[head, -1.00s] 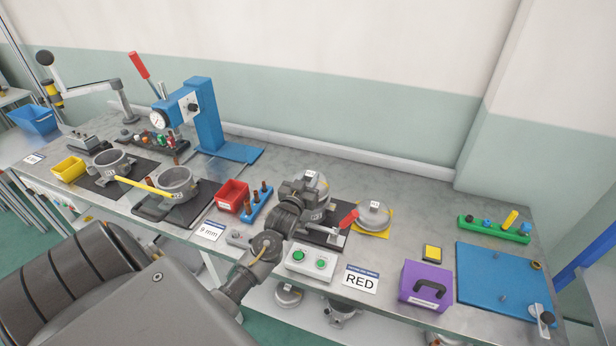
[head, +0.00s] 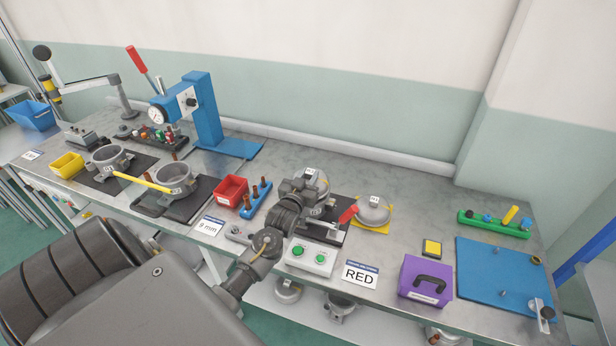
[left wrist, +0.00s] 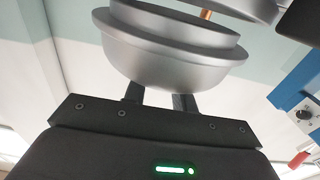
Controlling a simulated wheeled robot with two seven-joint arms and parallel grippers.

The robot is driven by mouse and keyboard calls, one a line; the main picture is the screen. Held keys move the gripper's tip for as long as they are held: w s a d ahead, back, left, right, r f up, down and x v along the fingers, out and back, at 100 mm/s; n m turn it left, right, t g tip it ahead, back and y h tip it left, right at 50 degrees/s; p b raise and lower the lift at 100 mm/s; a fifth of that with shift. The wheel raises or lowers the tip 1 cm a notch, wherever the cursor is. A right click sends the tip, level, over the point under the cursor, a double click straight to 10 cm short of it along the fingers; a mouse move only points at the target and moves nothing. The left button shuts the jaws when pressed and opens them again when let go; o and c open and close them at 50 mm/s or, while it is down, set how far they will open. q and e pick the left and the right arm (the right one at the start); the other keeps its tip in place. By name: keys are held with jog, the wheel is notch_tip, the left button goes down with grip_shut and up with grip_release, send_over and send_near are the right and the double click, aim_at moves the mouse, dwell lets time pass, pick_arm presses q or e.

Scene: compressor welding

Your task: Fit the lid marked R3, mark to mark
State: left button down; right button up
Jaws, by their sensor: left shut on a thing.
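My left gripper (head: 302,190) is over the right half of the bench. In the left wrist view my left gripper (left wrist: 158,98) is shut on a round silver lid (left wrist: 170,55), with stepped rims. Another silver rim (left wrist: 246,7) and a copper-coloured pin show beyond it; I cannot tell whether they touch the lid. In the head view the held lid (head: 321,180) is partly hidden by the gripper, and its small white tag is too small to read. A second tagged lid (head: 374,210) sits on a yellow pad to the right. My right gripper is not in view.
A red-handled clamp (head: 347,214) stands close to my gripper. A green-button box (head: 311,258) is in front, with a purple case (head: 426,280) to its right. Two grey shells (head: 173,179) stand at left, one with a yellow bar beside it. A blue press (head: 206,115) stands behind.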

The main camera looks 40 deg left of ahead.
pick_arm(q)
jog(key=shift+f, duration=0.1)
jog(key=shift+f+b, duration=0.7)
jog(key=shift+f, duration=0.2)
jog(key=c, duration=1.1)
grip_release()
jog(key=shift+r, duration=0.1)
jog(key=shift+c, duration=0.2)
jog(key=shift+o, duration=0.4)
jog(key=shift+s, duration=0.1)
jog(key=shift+s+d, duration=0.15)
jog(key=shift+s, duration=0.15)
jog(key=b+v, duration=0.3)
jog(key=v, duration=0.7)
